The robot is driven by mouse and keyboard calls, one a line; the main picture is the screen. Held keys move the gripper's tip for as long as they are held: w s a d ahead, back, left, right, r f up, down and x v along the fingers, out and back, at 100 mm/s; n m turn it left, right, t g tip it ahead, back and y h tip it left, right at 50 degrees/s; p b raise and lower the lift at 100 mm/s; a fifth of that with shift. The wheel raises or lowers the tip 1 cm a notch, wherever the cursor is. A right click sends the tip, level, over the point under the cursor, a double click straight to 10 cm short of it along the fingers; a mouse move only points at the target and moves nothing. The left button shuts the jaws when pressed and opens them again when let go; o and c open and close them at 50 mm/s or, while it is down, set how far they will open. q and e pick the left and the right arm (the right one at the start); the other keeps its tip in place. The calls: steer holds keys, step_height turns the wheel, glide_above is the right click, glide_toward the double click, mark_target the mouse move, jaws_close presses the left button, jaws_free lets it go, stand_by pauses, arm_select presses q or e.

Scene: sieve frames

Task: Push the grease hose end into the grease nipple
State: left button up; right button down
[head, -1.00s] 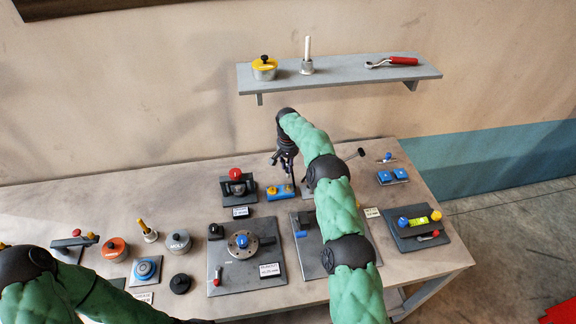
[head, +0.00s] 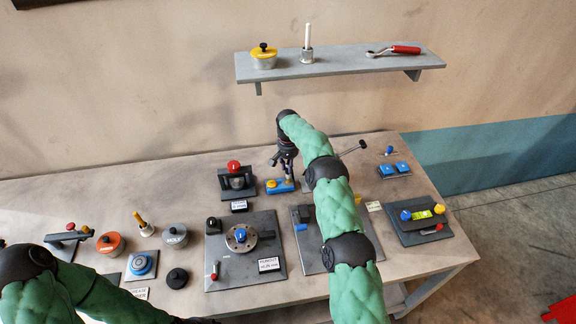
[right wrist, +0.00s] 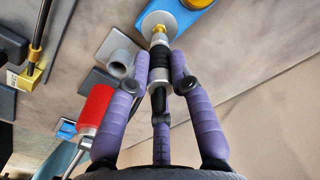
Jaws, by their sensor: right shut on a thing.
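My right gripper (head: 287,172) is above the blue block (head: 279,187) with a yellow knob at the back middle of the bench. In the right wrist view its purple fingers (right wrist: 160,85) are shut around the grease hose end (right wrist: 160,62), a black and silver cylinder. The brass grease nipple (right wrist: 159,35) stands on a pale round base on the blue block. The hose end is in line with the nipple and appears to meet it; I cannot tell how deep it sits. My left arm enters at lower left; its gripper fingers are out of the picture.
A black fixture with a red knob (head: 234,168) stands just left of the block. A plate with a round flange (head: 241,237) is in front. A red-handled tool (right wrist: 95,108) shows in the wrist view. The wall shelf (head: 340,66) is behind.

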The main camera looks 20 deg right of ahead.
steer(key=shift+f+b, duration=0.8)
steer(key=shift+f, duration=0.2)
steer(key=c, duration=1)
jaws_free()
steer(key=shift+r, duration=0.15)
step_height(320, 180, up, 12)
steer(key=shift+a+f, duration=0.1)
steer(key=shift+s+f, duration=0.1)
steer(key=shift+s, duration=0.05)
